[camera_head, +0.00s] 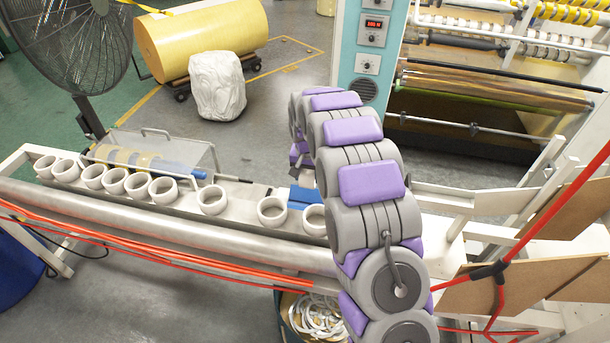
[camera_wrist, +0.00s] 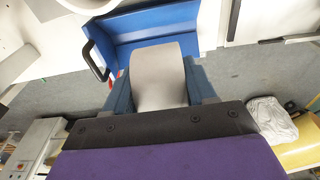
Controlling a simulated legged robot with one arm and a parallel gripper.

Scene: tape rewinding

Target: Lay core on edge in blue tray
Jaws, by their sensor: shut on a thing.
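In the wrist view my gripper (camera_wrist: 160,88) is shut on a pale grey-white core (camera_wrist: 160,72), held between two dark blue fingers. The core overlaps the near side of the blue tray (camera_wrist: 150,22) in the picture; I cannot tell whether it touches the tray. The tray has a black handle (camera_wrist: 93,62) at its left. In the head view only part of the blue tray (camera_head: 305,197) shows beside my arm, which hides the gripper and held core.
Several white cores stand along the bench (camera_head: 240,222), one (camera_head: 272,211) close to the tray's left. A clear-covered unit (camera_head: 150,155) stands behind the row. Red cords (camera_head: 150,252) run along the front.

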